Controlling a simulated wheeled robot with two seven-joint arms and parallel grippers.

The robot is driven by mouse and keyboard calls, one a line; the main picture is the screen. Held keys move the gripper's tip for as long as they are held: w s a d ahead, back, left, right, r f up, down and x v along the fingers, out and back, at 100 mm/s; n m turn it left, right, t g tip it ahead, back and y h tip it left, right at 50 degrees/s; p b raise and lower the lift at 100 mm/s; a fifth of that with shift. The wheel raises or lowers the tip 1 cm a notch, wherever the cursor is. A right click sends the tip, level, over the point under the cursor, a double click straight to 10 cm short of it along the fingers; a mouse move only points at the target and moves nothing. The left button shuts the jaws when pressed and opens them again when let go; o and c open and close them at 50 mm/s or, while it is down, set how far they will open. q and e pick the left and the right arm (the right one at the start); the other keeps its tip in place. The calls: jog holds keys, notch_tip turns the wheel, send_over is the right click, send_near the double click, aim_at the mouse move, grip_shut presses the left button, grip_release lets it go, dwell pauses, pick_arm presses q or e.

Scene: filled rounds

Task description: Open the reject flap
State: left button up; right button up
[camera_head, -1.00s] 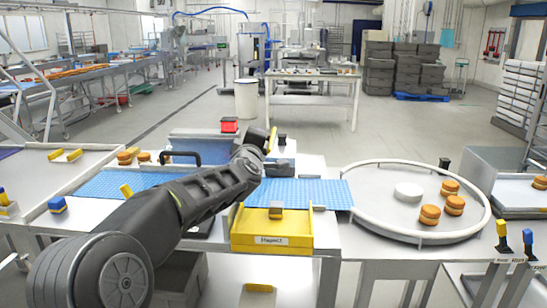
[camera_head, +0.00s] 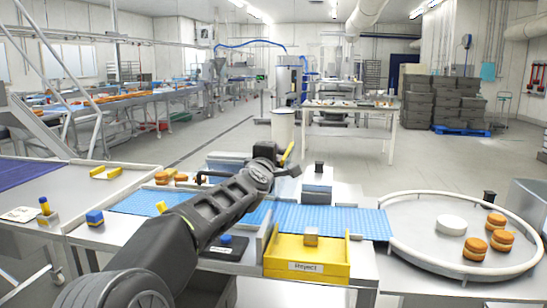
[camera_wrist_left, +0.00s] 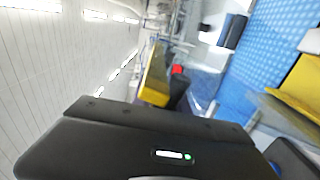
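A yellow box labelled Reject (camera_head: 306,267) stands at the front edge of the blue belt (camera_head: 330,220). I cannot tell for sure which part is the flap; a thin grey upright plate (camera_head: 266,240) stands at the box's left. My left gripper (camera_head: 276,158) is over the belt, behind and left of the box, apart from it. My right gripper is out of view.
A round white-rimmed table (camera_head: 463,232) at the right holds a white puck (camera_head: 451,225) and several orange-brown rounds (camera_head: 475,248). The space in front of the box is clear.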

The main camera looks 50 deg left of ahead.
aim_at(278, 188)
pick_arm(q)
jog(key=o, duration=0.4)
jog(key=shift+c, duration=0.2)
jog(key=shift+s+d, duration=0.35)
jog(key=shift+s, duration=0.1)
jog(key=p+v, duration=0.1)
jog(key=v, duration=0.5)
jog(key=shift+s+d+p, duration=0.2)
jog(key=shift+d+p, duration=0.05)
jog(key=shift+p, duration=0.1)
